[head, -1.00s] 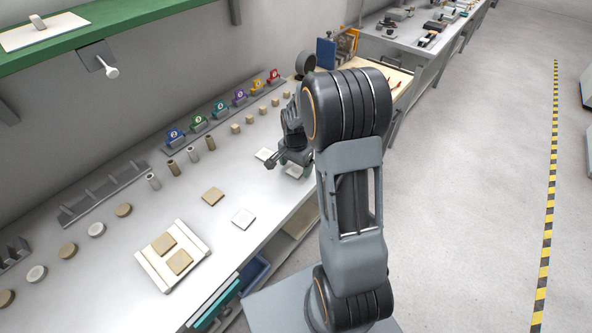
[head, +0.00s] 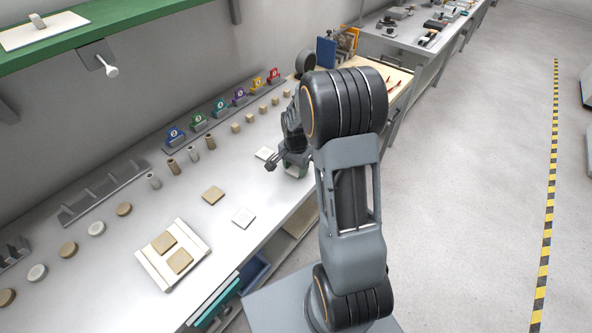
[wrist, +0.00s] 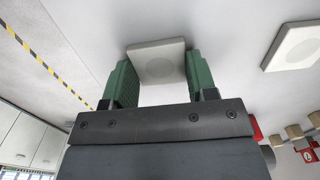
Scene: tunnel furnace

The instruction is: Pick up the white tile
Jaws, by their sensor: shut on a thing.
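A white square tile (wrist: 157,62) sits between the two green fingers of my gripper (wrist: 160,80) in the wrist view. The fingers touch it on both sides, and my gripper is shut on it. In the head view my gripper (head: 292,164) is low over the workbench, and it mostly hides this tile. A second white tile (head: 265,153) lies close by to the left; it also shows in the wrist view (wrist: 293,47). A third white tile (head: 243,218) lies nearer the front edge. I cannot tell whether the held tile is clear of the bench.
A tan tile (head: 213,195) and a pale tray (head: 150,262) with two tan tiles are on the workbench (head: 195,222). Small cylinders (head: 173,167), cubes (head: 250,118) and numbered coloured holders (head: 198,121) stand farther back. A green shelf (head: 90,30) hangs at upper left.

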